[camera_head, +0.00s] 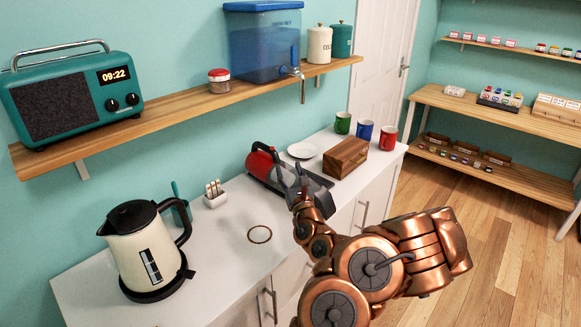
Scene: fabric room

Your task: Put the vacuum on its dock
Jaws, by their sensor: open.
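The red and black handheld vacuum (262,160) is on the white counter, near the wall. I see nothing held between the fingers.
A wooden box (345,157), a white plate (302,150) and a green mug (343,123), blue mug (364,130) and red mug (388,138) stand to the right. A wall shelf (190,106) hangs above.

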